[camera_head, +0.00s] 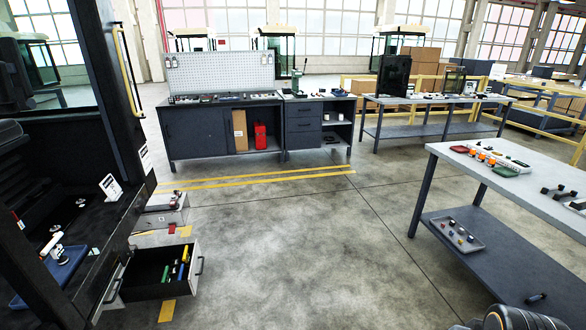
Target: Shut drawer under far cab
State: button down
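A dark cab (108,80) with a yellow grab handle fills the left side. Low at its side, a grey drawer (198,283) with a black inside stands pulled open toward the right. Which cab the task calls far is not clear. My gripper is not in view; a dark rounded part of my arm shows at the bottom right.
A grey worktable (540,185) with a lower shelf stands at the right. A dark cabinet bench (195,134) with a pegboard and another table (440,102) stand at the back. The concrete floor (310,240) between is clear. Yellow railings (560,120) stand at the far right.

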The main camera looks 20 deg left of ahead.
aim_at(142, 276)
jog(key=u, duration=1.2)
jog(key=i, duration=1.2)
jog(key=u, duration=1)
jog(key=i, duration=2.2)
jog(key=u, duration=0.1)
